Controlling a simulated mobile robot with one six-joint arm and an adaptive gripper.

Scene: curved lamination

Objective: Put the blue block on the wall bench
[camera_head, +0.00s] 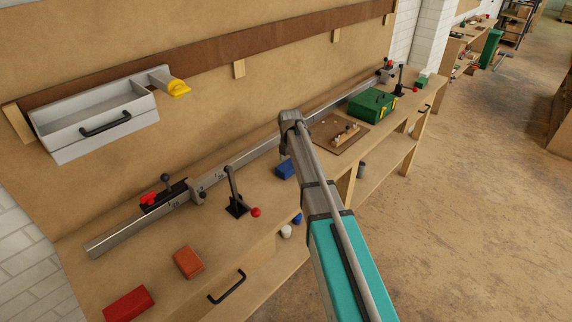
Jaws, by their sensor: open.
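The blue block (285,169) is on or just above the top of the long wooden bench (262,196) along the wall, directly left of my arm. I cannot tell whether it touches the bench top. My arm reaches up from the bottom of the view across the bench's front edge, and its grey far end stands above and slightly right of the block. The fingers of my gripper do not show; they are out of sight behind or below the arm.
A red block (129,304) and an orange block (188,262) lie at the near left. A lever with a red knob (256,212) stands left of the blue block. A brown board (325,128) and a green box (371,106) lie farther right. The floor at right is clear.

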